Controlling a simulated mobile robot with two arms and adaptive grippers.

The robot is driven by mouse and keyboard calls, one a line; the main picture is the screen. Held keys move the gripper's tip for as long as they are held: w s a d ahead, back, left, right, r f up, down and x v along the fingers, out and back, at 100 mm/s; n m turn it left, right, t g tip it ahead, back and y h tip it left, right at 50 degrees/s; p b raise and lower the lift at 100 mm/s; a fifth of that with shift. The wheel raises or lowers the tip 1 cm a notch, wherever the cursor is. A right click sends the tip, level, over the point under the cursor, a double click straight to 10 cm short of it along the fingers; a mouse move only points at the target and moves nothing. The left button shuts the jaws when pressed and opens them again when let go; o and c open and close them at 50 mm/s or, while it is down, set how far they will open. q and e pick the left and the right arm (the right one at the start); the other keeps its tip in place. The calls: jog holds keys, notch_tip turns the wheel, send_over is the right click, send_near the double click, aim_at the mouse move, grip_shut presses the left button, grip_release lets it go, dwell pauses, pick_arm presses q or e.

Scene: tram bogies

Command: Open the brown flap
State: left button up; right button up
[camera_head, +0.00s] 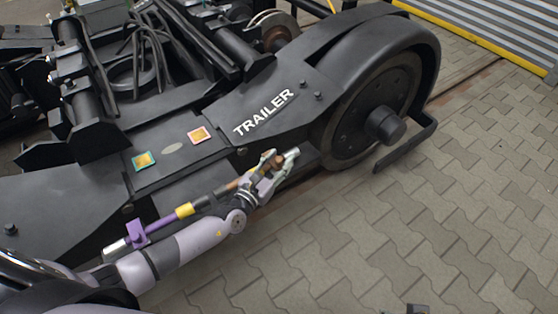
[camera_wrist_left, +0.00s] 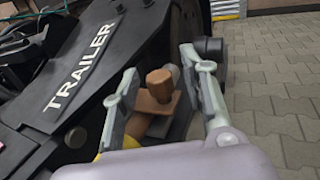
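The brown flap (camera_wrist_left: 152,104) with its upright brown knob (camera_wrist_left: 159,82) shows between the fingers of my left gripper (camera_wrist_left: 164,78) in the left wrist view. The two fingers stand apart, one on each side of the knob, with visible gaps. I cannot tell whether either touches the flap. In the head view my left gripper (camera_head: 277,163) is at the side of the black bogie (camera_head: 305,85), just below the word TRAILER. There the brown flap (camera_head: 266,164) is partly hidden by the fingers. My right gripper cannot be made out.
A pipe with a yellow ring (camera_head: 184,210) and a purple part (camera_head: 138,233) runs along the bogie's side beside my left arm. The wheel (camera_head: 372,112) is to the right of the gripper. Open paving (camera_head: 430,220) lies at the right.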

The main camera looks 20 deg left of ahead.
pick_arm(q)
jog(key=shift+w, duration=0.15)
jog(key=shift+c, duration=0.2)
grip_shut()
dwell(0.7)
